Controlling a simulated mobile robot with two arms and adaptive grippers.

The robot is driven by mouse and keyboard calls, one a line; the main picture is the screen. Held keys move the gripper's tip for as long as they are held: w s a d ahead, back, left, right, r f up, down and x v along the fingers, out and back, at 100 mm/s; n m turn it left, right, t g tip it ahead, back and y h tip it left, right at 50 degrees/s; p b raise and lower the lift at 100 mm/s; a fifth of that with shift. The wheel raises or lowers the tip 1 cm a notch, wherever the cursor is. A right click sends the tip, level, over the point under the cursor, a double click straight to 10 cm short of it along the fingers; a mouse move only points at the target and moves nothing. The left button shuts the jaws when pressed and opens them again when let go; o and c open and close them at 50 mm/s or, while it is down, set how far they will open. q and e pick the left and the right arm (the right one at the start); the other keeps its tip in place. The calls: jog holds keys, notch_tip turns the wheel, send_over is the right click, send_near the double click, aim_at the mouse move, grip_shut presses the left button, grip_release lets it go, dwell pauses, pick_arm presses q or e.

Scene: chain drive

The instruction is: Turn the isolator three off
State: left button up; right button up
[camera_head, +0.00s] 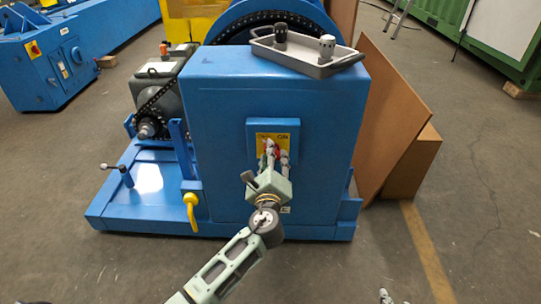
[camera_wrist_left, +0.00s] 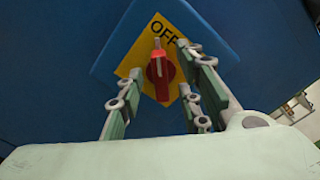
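The isolator is a red rotary knob (camera_wrist_left: 160,75) on a yellow plate (camera_wrist_left: 137,57) with black "OFF" lettering at its upper edge in the left wrist view. A small pale part at the head view's bottom edge may be my right gripper (camera_head: 386,297).
A yellow hook-shaped handle (camera_head: 191,212) stands at lower left. Brown boards (camera_head: 392,115) lean at the right. The floor in front and to the right is mostly clear.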

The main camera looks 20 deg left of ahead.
pick_arm(q)
jog(key=v, duration=1)
jog(key=shift+s, duration=0.4)
